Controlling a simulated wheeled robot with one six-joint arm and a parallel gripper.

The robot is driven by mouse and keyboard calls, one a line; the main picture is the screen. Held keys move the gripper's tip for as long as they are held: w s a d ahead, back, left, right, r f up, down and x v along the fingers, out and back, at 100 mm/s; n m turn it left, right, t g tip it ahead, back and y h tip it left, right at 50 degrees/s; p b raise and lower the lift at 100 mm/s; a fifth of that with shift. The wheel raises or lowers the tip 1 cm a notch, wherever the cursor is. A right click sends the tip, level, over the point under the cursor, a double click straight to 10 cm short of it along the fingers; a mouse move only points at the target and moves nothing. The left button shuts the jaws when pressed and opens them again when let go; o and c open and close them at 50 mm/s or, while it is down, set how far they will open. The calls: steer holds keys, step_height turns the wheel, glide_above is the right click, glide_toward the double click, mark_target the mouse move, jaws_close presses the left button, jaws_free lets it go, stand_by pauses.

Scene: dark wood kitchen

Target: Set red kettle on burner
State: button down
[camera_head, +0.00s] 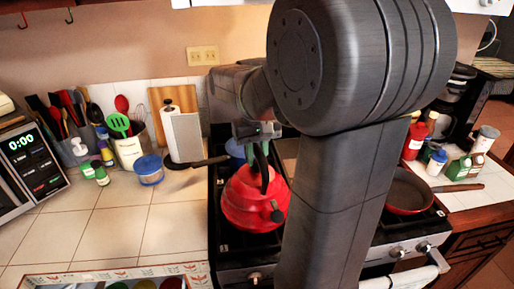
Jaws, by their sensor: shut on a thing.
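The red kettle (246,203) is at the left part of the black stove (226,258), in the middle of the head view. It has a dark handle and a dark spout cap facing front right. My gripper (262,150) is above the kettle and shut on its handle. The kettle appears roughly upright. I cannot tell whether its base touches the burner grate. The burner under it is hidden.
A red pan (407,192) sits on the stove's right side. A dark pan handle and a blue pot (236,149) show behind the kettle. A paper towel roll (187,138), a blue-lidded container (149,170) and utensil crocks stand left. The tiled counter's (130,215) front is clear.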

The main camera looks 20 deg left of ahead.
mark_target(257, 166)
steer(key=shift+f, duration=1.75)
steer(key=shift+f, duration=0.15)
steer(key=c, duration=1.3)
jaws_free()
steer(key=shift+o, duration=0.2)
step_height(257, 166, up, 12)
steer(key=shift+r, duration=0.1)
